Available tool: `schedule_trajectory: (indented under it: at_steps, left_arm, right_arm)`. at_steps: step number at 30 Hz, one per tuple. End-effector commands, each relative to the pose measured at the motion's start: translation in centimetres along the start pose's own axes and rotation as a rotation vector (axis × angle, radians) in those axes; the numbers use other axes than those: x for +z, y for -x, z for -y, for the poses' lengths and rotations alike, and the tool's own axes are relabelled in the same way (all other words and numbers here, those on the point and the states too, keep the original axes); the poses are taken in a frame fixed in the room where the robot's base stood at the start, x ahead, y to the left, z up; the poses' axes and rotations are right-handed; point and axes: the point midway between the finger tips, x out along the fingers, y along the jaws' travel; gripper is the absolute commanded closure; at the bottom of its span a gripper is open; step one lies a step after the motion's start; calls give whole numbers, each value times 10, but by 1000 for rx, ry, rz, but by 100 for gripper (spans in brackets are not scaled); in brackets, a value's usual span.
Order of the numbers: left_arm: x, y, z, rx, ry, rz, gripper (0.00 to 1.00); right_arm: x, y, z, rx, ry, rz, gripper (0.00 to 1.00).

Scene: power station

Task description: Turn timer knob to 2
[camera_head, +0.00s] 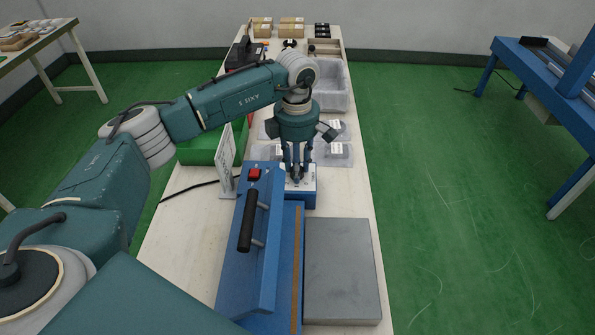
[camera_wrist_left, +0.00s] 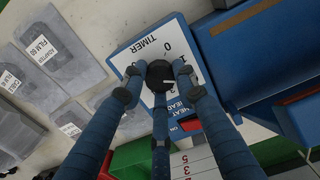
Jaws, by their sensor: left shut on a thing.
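The timer knob (camera_wrist_left: 159,75) is a dark round knob on the white face of the timer panel (camera_wrist_left: 150,50), marked TIMER with a 0 above the knob. A small light mark shows on the knob; I cannot tell clearly which number it faces. My left gripper (camera_head: 297,177) points down over the blue timer box (camera_head: 301,199), and its three fingers are shut around the knob. The gripper also shows in the wrist view (camera_wrist_left: 156,88). The fingers cover some of the dial's numbers. In the head view the knob is hidden by the fingers.
A blue heat-sealer machine with a black handle (camera_head: 247,220) and red switch (camera_head: 254,174) stands close beside the timer box. A grey plate (camera_head: 343,270) lies in front.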

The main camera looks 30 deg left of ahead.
Motion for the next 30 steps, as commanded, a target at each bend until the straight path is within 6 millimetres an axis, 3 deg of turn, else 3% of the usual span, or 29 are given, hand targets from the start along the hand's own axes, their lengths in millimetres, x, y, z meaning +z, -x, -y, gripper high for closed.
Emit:
schedule_trajectory:
  at_steps: [12, 29, 30]
  left_arm:
    - [-4, -2, 0, -5, -189, -11, 97]
    - [-5, -1, -2, -2, -213, -12, 97]
    - [-5, -1, -2, -2, -213, -12, 65]
  right_arm:
    - [2, -14, -3, 4, 1, 1, 60]
    - [2, -14, -4, 5, 1, 1, 60]
    - [3, -14, -4, 5, 1, 1, 60]
